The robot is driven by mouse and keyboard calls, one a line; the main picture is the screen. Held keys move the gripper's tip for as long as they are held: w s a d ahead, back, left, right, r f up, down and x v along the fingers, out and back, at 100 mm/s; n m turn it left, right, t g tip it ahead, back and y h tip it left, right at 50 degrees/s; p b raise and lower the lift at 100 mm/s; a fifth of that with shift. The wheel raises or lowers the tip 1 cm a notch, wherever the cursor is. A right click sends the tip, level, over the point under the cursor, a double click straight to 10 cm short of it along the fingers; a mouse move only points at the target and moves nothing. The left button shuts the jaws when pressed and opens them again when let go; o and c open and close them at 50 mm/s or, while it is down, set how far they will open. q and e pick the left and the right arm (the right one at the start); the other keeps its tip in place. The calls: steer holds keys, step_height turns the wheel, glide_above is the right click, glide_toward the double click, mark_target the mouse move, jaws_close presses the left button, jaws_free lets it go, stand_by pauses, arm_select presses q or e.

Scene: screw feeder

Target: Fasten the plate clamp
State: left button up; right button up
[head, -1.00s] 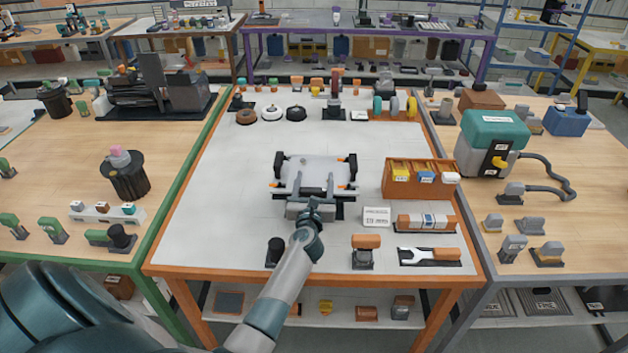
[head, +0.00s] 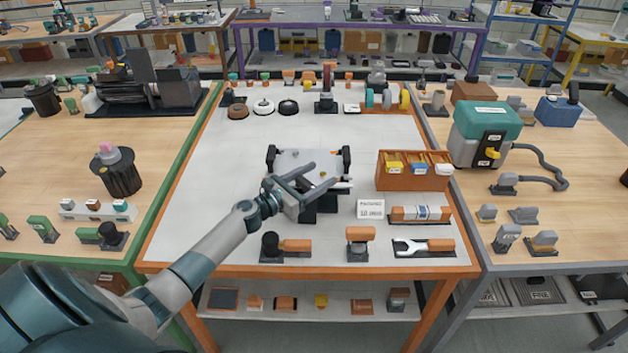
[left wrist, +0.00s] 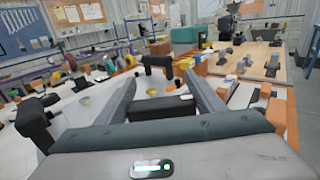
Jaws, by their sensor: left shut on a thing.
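The light grey plate (head: 298,158) lies in a fixture at the middle of the white table, with a small brass-coloured piece (head: 323,174) on it. Black clamp posts stand at its left (head: 271,157) and right (head: 346,159). The plate also shows between my fingers in the left wrist view (left wrist: 150,86), with a black clamp post (left wrist: 156,63) beyond it. My left gripper (head: 327,175) reaches over the plate's front right part, shut on a clamp part. That part is mostly hidden, and its exact shape cannot be told. My right gripper is not in view.
An orange bin box (head: 410,182) stands right of the fixture, with a white label card (head: 370,209) before it. A wrench (head: 425,247) and orange-handled tools line the front edge. Clear table lies left of the fixture.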

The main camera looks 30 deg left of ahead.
mark_target(300, 183)
arm_select(q)
steer(key=m+g+h+b, duration=0.2)
steer(key=h+b, duration=0.1)
steer(key=b, duration=0.1)
steer(key=d+m+g+h+b, duration=0.1)
steer(key=m+g+h+b, duration=0.1)
steer(key=m+h+b, duration=0.1)
steer(key=s+m+g+h+b, duration=0.1)
steer(key=m+g+h+b, duration=0.1)
steer(key=b, duration=0.3)
steer(key=shift+s+d+f+h, duration=0.1)
steer(key=shift+d+f+h, duration=0.15)
steer(key=shift+d+h, duration=0.25)
steer(key=shift+s+d+r+m+g+h+b, duration=0.1)
steer(key=shift+s+r+m+g+h+b, duration=0.05)
steer(key=shift+m+g+h+b, duration=0.3)
steer(key=shift+s+r+m+g+h+b, duration=0.1)
steer(key=shift+m+g+h+b, duration=0.25)
steer(key=shift+g, duration=0.3)
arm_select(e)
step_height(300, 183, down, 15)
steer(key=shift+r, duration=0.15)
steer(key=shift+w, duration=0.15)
arm_select(q)
steer(key=o, duration=1.1)
steer(key=shift+c, duration=0.2)
